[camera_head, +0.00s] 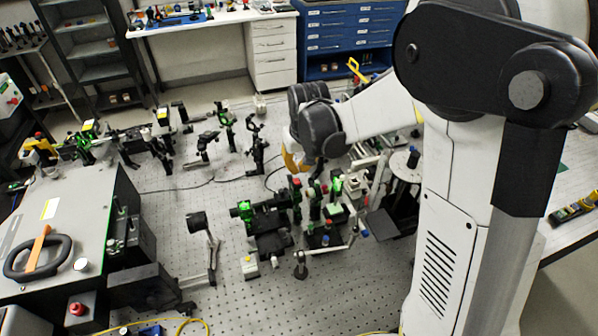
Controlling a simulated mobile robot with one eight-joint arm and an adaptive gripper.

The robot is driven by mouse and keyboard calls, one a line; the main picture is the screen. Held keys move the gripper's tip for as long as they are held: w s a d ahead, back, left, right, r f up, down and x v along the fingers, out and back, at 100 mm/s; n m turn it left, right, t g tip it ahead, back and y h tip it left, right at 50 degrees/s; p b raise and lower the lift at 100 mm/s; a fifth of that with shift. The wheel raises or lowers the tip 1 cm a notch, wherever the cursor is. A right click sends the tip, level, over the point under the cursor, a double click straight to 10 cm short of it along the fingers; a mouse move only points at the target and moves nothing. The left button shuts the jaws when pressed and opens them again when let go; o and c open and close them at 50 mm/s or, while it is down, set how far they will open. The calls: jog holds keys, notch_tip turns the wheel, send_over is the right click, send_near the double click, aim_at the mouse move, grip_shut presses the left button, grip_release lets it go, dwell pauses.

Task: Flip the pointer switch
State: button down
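I cannot tell for certain which part is the pointer switch. A small pale box with a yellow part (249,267) sits on the perforated bench top, left of the middle; its top is too small to read. On the grey housing (90,200) at the left there is a black ring-shaped handle (22,268) with an orange bar (40,248) across it. My gripper (293,165) is at the end of my arm, above the middle of the bench. Only a yellow-orange part shows below the dark wrist; its fingers are mostly hidden. It appears apart from both the box and the ring.
Optical mounts with green parts (262,212) crowd the bench below and right of my gripper. A slim post mount (212,250) stands left of them. A red button (77,309) is at lower left. The bench's lower middle is mostly clear. Blue drawers (345,40) stand behind.

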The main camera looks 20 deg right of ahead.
jog(key=v, duration=0.9)
jog(key=shift+s+p, duration=0.2)
jog(key=shift+p, duration=0.15)
jog(key=shift+f, duration=0.15)
